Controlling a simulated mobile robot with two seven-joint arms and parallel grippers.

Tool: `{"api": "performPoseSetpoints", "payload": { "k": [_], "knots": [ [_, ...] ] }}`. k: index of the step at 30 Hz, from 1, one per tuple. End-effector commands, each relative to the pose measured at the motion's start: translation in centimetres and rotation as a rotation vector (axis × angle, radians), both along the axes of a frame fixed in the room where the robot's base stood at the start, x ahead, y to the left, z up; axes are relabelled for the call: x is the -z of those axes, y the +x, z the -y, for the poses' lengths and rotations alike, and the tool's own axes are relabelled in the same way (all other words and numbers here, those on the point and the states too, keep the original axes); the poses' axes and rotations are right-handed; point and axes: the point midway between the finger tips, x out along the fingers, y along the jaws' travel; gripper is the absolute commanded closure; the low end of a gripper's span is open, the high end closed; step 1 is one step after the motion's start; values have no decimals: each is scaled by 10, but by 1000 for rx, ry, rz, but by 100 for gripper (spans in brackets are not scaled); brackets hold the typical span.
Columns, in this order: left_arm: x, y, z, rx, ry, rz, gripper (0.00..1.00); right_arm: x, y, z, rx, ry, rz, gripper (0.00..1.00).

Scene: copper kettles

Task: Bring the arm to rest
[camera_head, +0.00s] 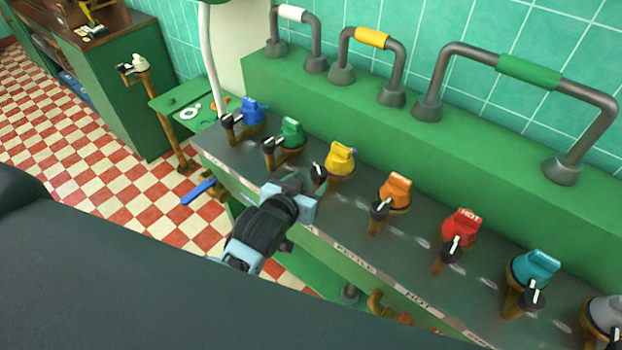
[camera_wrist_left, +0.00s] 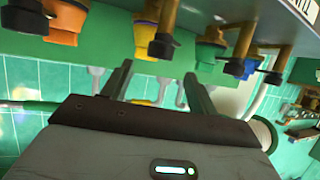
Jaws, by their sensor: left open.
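My left gripper (camera_head: 298,188) is at the front edge of the grey counter in the head view, just in front of the yellow knob (camera_head: 341,160). Its arm comes up from below. In the left wrist view the two dark fingers of my left gripper (camera_wrist_left: 157,82) stand apart with nothing held between them. The wrist picture looks upside down, with the yellow knob (camera_wrist_left: 166,45), orange knob (camera_wrist_left: 62,38), green knob (camera_wrist_left: 208,52) and blue knob (camera_wrist_left: 242,68) along its upper part. I cannot tell whether the gripper touches the counter edge. My right gripper does not show.
A red knob (camera_head: 462,227) and a teal knob (camera_head: 533,268) continue the row to the right. Behind it, grey pipe handles stand on a green ledge (camera_head: 420,135). A small green table (camera_head: 170,100) stands at the left. The checkered floor (camera_head: 95,160) is mostly clear.

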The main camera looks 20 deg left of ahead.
Motion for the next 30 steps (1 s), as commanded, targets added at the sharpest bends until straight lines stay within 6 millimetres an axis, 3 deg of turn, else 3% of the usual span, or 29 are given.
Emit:
{"api": "performPoseSetpoints", "payload": {
  "k": [20,23,25,30],
  "knots": [
    [5,-8,-1,2,3,-10,41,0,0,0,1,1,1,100],
    [30,-25,-4,10,7,-43,41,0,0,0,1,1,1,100],
    [58,-47,-8,18,14,-80,41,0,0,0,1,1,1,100],
    [131,-126,-20,47,27,-187,41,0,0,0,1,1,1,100]
  ]
}}
